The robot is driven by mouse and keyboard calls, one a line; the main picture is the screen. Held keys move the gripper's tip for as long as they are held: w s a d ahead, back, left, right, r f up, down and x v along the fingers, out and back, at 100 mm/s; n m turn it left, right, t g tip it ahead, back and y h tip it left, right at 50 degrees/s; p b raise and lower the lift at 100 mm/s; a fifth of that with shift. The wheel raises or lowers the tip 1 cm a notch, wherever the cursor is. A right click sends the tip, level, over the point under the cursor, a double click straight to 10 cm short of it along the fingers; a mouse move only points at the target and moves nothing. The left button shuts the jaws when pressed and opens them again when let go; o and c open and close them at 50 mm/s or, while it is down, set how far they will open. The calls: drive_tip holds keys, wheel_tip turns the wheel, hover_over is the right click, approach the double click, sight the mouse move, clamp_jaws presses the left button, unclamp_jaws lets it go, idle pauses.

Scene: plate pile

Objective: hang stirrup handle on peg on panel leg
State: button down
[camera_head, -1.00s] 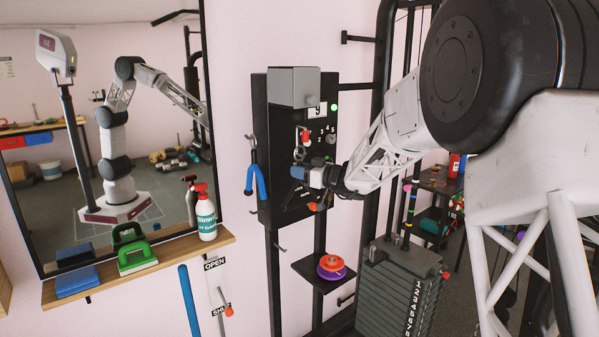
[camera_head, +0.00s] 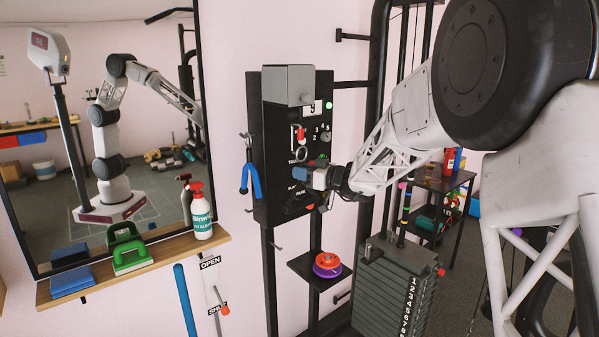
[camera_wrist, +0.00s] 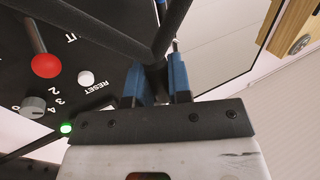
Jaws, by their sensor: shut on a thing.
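My gripper (camera_head: 312,173), with blue fingertips, is in front of the lower part of the black panel. In the wrist view my gripper (camera_wrist: 158,85) is shut on a dark forked piece, which I take to be the stirrup handle (camera_wrist: 165,38). Its bars spread up and away from the fingers; the rest is cut off or hidden. The panel's left leg (camera_head: 270,290) runs down below the panel. A small peg (camera_head: 277,245) sticks out from this leg, below and left of my gripper, and looks bare.
A blue forked handle (camera_head: 251,178) hangs at the panel's left side. A small shelf (camera_head: 305,268) with orange and purple discs (camera_head: 327,264) stands below my gripper. A weight stack (camera_head: 395,290) is at lower right. A wooden shelf (camera_head: 200,247) holds a spray bottle (camera_head: 201,215).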

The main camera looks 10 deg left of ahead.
drive_tip(key=shift+s+d, duration=1.4)
drive_tip(key=shift+s, duration=0.05)
drive_tip(key=shift+d, duration=0.1)
drive_tip(key=shift+s+d+f, duration=0.5)
drive_tip(key=shift+s+d, duration=0.35)
drive_tip(key=shift+s, duration=0.05)
drive_tip(key=shift+s+d+f, duration=0.5)
drive_tip(key=shift+s+d, duration=0.35)
drive_tip(key=shift+s, duration=0.05)
drive_tip(key=w+a+f+h, duration=0.1)
drive_tip(key=a+f, duration=0.1)
drive_tip(key=f, duration=0.9)
drive_tip(key=w+a+f+m+g+h, duration=0.1)
drive_tip(key=a+f, duration=0.1)
drive_tip(key=f, duration=1)
drive_tip(key=w+a+f+m+h, duration=0.1)
drive_tip(key=a+f+h, duration=0.1)
drive_tip(key=f, duration=0.9)
drive_tip(key=shift+w+a+f, duration=0.3)
drive_tip(key=shift+w+a, duration=0.05)
drive_tip(key=shift+w, duration=0.05)
drive_tip(key=shift+w+a, duration=0.25)
